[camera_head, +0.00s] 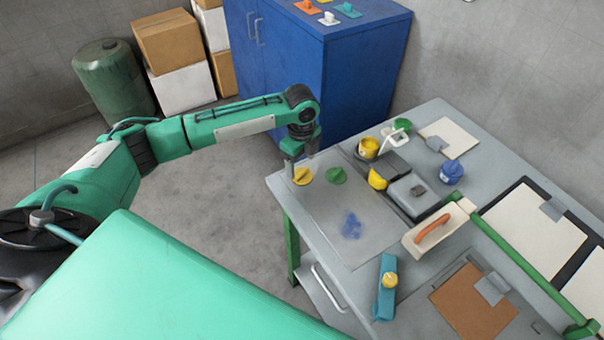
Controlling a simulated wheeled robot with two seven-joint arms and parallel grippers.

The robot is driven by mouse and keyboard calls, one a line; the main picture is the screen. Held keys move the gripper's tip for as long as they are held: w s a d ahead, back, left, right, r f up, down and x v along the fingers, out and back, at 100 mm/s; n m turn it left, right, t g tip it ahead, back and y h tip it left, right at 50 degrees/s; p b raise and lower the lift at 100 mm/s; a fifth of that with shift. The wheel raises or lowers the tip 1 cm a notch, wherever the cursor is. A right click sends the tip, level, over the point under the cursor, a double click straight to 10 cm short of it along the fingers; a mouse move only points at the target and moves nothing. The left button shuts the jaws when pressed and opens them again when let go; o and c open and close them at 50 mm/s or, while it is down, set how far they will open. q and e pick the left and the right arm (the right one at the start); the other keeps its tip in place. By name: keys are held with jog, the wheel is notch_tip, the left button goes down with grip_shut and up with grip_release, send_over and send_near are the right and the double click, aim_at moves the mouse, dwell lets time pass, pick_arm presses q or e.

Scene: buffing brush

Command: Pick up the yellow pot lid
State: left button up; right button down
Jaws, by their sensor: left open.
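The yellow pot lid (302,177) lies flat near the far left corner of the grey workbench (318,217). My left gripper (300,160) points down right above the lid, with its fingers open. From this view I cannot tell whether the fingertips touch the lid. A green lid (336,175) lies just to the right of it. An open yellow pot (369,147) stands further back on the bench. My right gripper is out of view.
A blue cabinet (365,65) stands behind the bench.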

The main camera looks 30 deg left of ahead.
aim_at(302, 172)
pick_arm(q)
notch_tip(302, 172, down, 4)
jog(key=shift+d+r+p, duration=0.15)
jog(key=shift+r+p, duration=0.1)
jog(key=shift+p, duration=0.15)
jog(key=shift+f, duration=0.15)
jog(key=c, duration=1)
jog(key=shift+c, duration=0.3)
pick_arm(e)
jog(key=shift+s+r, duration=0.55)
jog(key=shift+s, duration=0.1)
